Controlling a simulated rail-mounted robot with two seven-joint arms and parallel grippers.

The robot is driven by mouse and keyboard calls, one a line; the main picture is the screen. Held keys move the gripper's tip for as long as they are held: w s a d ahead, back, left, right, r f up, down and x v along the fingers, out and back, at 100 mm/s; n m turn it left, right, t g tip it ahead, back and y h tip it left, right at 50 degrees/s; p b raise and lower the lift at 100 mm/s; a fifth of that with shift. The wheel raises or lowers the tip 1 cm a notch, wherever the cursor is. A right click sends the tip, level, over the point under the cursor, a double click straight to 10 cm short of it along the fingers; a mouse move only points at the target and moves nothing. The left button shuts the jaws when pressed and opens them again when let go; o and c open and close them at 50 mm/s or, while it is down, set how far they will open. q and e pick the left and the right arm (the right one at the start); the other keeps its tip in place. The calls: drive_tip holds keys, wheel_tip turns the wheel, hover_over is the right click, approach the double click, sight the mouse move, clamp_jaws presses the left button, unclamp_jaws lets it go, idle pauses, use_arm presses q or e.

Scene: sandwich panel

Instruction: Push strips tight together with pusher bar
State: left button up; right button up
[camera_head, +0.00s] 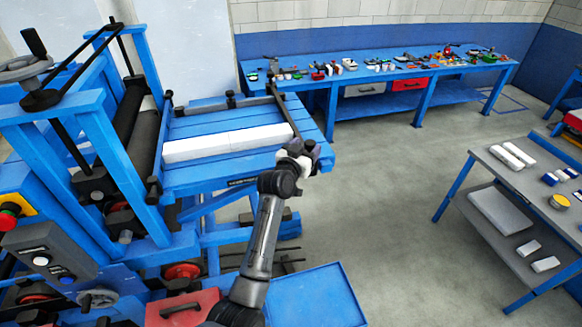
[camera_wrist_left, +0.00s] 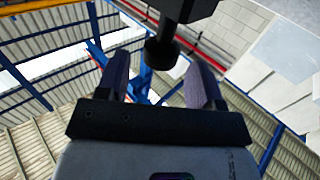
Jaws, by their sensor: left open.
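White strips (camera_head: 228,142) lie end to end in a row on the blue slatted table (camera_head: 215,173) of the press machine. A dark pusher bar (camera_head: 284,112) runs along the table's right side. My left gripper (camera_head: 304,149) is at the table's front right corner, by the near end of the bar. In the left wrist view my left gripper (camera_wrist_left: 163,75) is open, its two purple-grey fingers apart. A dark round knob (camera_wrist_left: 162,53) on a post shows between and beyond the fingers; I cannot tell whether they touch it. My right gripper is not in view.
The blue press frame with a dark roller (camera_head: 128,115) stands left of the table. A blue workbench (camera_head: 330,88) with tools is at the back. A grey cart (camera_head: 488,160) with white strips stands at right. The floor between is clear.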

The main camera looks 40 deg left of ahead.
use_arm(q)
drive_tip(key=s+d+b, duration=0.1)
drive_tip(key=s+b, duration=0.1)
drive_tip(key=s, duration=0.8)
drive_tip(key=shift+s+d, duration=0.35)
